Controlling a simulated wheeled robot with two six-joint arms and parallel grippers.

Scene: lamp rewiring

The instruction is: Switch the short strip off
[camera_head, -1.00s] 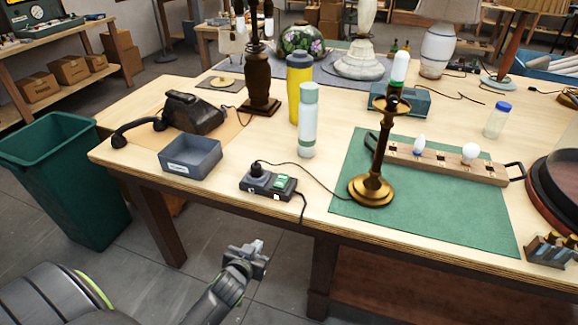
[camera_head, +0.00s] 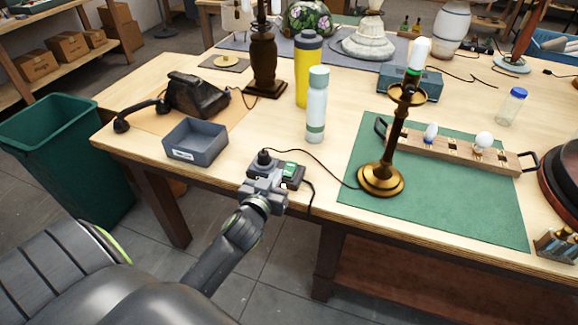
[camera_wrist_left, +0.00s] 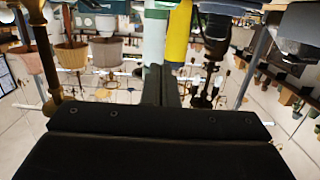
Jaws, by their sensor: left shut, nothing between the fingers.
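The short strip (camera_head: 294,180) lies near the table's front edge, with a black plug (camera_head: 263,157) at its left end and a green-lit switch (camera_head: 290,169) at its right. My left gripper (camera_head: 266,180) is shut and empty. It is at the strip's near left side and covers part of it in the head view. Whether it touches the strip cannot be told. In the left wrist view, the closed fingers (camera_wrist_left: 166,86) point away from the camera; I cannot make out the strip there. My right gripper is not in view.
A cord runs from the plug to the brass lamp (camera_head: 381,181) on the green mat (camera_head: 430,209). A grey tray (camera_head: 196,143) stands left of the strip. A pale bottle (camera_head: 316,105) and a yellow bottle (camera_head: 307,68) stand behind it.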

